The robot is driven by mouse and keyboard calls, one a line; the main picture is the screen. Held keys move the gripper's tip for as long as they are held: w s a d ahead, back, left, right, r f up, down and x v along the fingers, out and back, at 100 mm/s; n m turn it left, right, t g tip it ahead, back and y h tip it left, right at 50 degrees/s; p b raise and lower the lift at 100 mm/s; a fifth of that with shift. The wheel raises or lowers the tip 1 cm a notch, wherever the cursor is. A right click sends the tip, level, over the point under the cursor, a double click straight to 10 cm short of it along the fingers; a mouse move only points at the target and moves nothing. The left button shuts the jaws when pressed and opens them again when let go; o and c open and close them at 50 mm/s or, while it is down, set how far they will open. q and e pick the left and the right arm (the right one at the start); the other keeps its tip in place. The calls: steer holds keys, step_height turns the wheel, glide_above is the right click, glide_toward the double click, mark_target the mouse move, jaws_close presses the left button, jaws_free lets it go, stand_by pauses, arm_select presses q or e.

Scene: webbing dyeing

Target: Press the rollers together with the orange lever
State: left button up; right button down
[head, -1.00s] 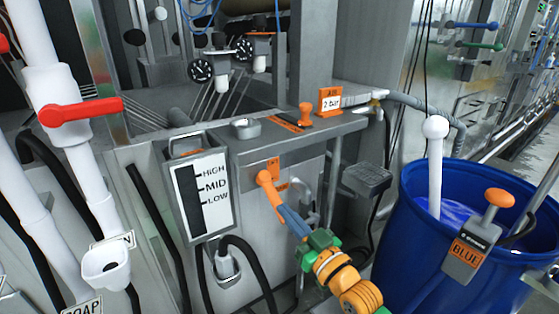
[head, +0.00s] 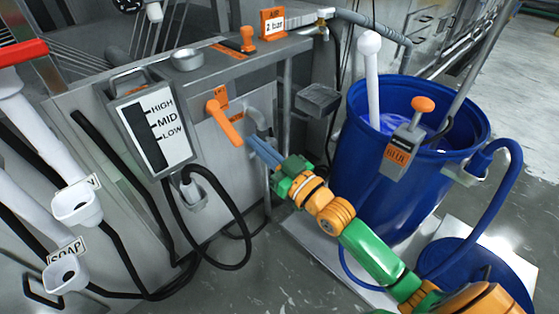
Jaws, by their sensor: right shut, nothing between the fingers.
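An orange lever (head: 225,123) sits on the grey machine's front panel, with its handle slanting down to the right. A second, upright orange lever (head: 248,40) stands on the machine's top ledge beside the air sign. My right gripper (head: 255,143) is shut and empty. Its blue-grey fingertips are just right of the lower end of the front lever's handle; whether they touch it I cannot tell. My left gripper is out of view. I cannot make out the rollers clearly.
A level gauge (head: 157,125) with a hanging black hose is left of the lever. A blue barrel (head: 400,205) stands right of it, holding a white-knobbed rod and an orange-knobbed tag. A small grey box (head: 317,98) juts out near my arm. White funnels (head: 77,204) are at left.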

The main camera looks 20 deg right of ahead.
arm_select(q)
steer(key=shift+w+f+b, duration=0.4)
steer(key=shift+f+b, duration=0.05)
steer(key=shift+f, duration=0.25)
arm_select(e)
steer(key=s+f, duration=0.1)
steer(key=s+d, duration=0.1)
steer(key=s+f, duration=0.1)
steer(key=s, duration=0.1)
steer(key=shift+d+f, duration=0.35)
